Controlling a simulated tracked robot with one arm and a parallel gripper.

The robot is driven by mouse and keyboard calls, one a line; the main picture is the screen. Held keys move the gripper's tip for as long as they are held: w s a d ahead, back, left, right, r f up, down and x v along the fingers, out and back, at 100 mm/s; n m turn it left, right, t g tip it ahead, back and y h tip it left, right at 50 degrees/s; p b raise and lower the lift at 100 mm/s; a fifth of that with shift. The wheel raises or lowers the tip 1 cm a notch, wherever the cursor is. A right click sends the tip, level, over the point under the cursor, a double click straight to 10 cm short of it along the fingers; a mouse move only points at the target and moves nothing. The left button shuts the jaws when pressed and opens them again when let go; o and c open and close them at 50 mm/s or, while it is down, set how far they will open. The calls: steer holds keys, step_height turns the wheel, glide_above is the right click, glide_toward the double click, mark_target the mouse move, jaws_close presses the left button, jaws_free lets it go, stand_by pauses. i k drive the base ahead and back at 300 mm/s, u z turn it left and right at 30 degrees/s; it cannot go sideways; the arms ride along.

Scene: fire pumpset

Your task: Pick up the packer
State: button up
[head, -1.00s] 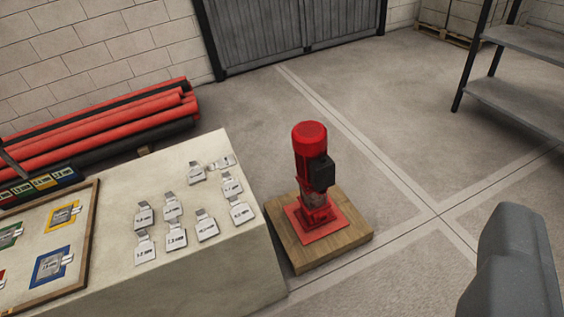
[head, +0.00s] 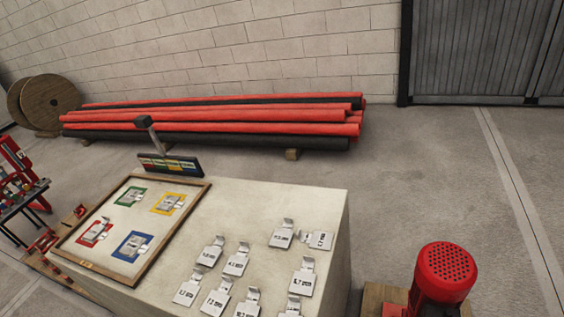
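Several flat silver-grey packers with bent tabs and printed labels lie on the pale bench block (head: 325,215) in the head view. One packer (head: 281,238) lies at the back, with another (head: 317,240) turned sideways beside it. Others lie nearer, among them one (head: 303,282) at the right and one (head: 187,292) at the left; the nearest are cut by the lower edge. Most labels are too small to read surely. A wood-framed board (head: 150,215) on the block has green, yellow, red and blue squares, each with a packer on it. My gripper is not in view.
A red pump (head: 445,270) on a wooden base (head: 372,300) stands right of the block. Red and black pipes (head: 220,118) lie by the wall. A small dark sign (head: 170,163) with coloured strips stands behind the board. Open floor (head: 430,170) lies behind the pump.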

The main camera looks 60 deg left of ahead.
mark_target(302, 283)
steer(key=u, duration=0.45)
steer(key=i, duration=0.9)
steer(key=u, duration=0.55)
steer(key=k, duration=0.7)
steer(key=u, duration=0.25)
steer(key=i, duration=0.7)
steer(key=z, duration=0.1)
